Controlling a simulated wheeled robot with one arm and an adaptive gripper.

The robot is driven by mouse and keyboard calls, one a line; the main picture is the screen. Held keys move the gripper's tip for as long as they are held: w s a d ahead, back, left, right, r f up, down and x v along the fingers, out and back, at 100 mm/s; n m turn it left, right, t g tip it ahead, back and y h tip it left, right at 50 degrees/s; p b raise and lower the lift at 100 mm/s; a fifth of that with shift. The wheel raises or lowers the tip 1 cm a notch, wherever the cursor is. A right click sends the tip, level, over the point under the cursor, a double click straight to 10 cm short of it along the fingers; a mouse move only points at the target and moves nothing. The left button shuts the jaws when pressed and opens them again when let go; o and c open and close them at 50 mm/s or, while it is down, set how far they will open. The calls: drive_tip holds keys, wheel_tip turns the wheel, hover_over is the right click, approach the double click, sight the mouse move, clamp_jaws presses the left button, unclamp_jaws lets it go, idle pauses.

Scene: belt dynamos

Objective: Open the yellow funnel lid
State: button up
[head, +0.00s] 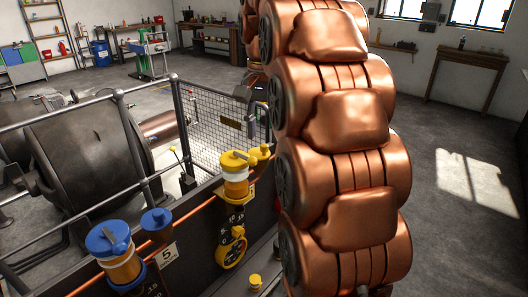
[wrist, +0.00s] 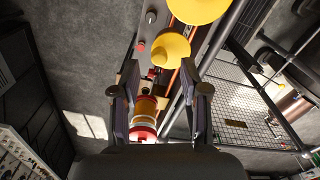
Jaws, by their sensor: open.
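The yellow funnel lid (head: 238,159) sits flat on an amber, white-banded funnel (head: 236,185) on the dark machine panel in the head view. A smaller yellow cap (head: 263,152) is just to its right. In the wrist view, a large yellow round piece (wrist: 198,8), apparently the lid, is cut by the top edge. A smaller yellow round piece (wrist: 171,50) lies below it, ahead of my fingertips. My gripper (wrist: 160,75) is open, with nothing held between its fingers. My copper arm hides the gripper in the head view.
A blue-lidded funnel (head: 111,240) and a blue cap (head: 157,220) stand nearer on the panel. Metal railings (head: 122,105) and a mesh fence (head: 220,125) run behind the panel. The right floor is clear.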

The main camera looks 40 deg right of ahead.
sight(264, 145)
drive_tip(key=shift+f+b, duration=0.4)
drive_tip(key=shift+f, duration=1.4)
clamp_jaws()
